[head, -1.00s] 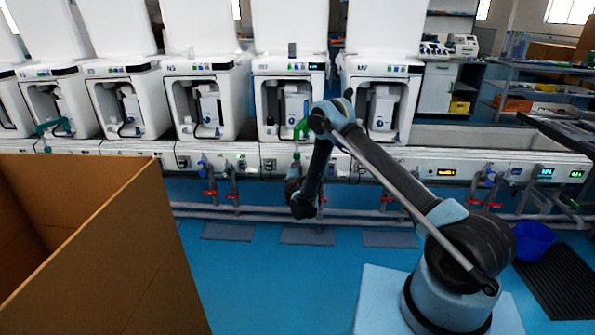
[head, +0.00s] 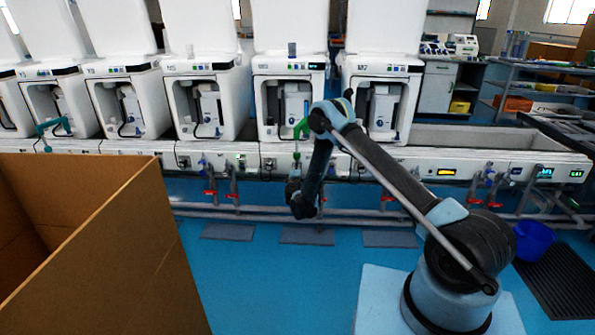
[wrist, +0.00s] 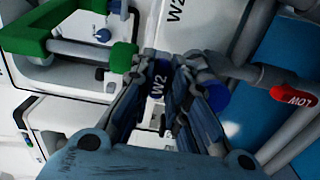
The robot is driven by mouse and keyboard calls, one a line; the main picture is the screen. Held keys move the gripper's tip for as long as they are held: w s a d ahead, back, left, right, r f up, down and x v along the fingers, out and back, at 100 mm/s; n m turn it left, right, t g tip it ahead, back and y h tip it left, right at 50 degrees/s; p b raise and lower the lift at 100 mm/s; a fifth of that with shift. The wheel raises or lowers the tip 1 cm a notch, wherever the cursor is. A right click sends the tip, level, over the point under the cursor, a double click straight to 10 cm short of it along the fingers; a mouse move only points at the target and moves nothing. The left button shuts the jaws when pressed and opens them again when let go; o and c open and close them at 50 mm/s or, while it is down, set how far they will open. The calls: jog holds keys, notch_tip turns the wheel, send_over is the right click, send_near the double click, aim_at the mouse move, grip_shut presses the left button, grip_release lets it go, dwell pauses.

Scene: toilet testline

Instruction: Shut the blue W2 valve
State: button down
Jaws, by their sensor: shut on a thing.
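In the head view my arm reaches down to the pipes below the white bench. There my wrist hides the gripper and the W2 valve.
A red LOW handle (wrist: 293,97) sits on a pipe to the right, and a green handle (wrist: 124,57) is close on the left. A blue round part (wrist: 215,97) is just right of the fingers. A large cardboard box (head: 100,250) stands at the left; blue floor lies between.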

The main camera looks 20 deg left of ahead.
jog(key=c, duration=1.6)
grip_release()
jog(key=shift+w+d+f, duration=0.15)
jog(key=shift+d, duration=0.05)
jog(key=shift+o, duration=0.2)
jog(key=shift+a, duration=0.1)
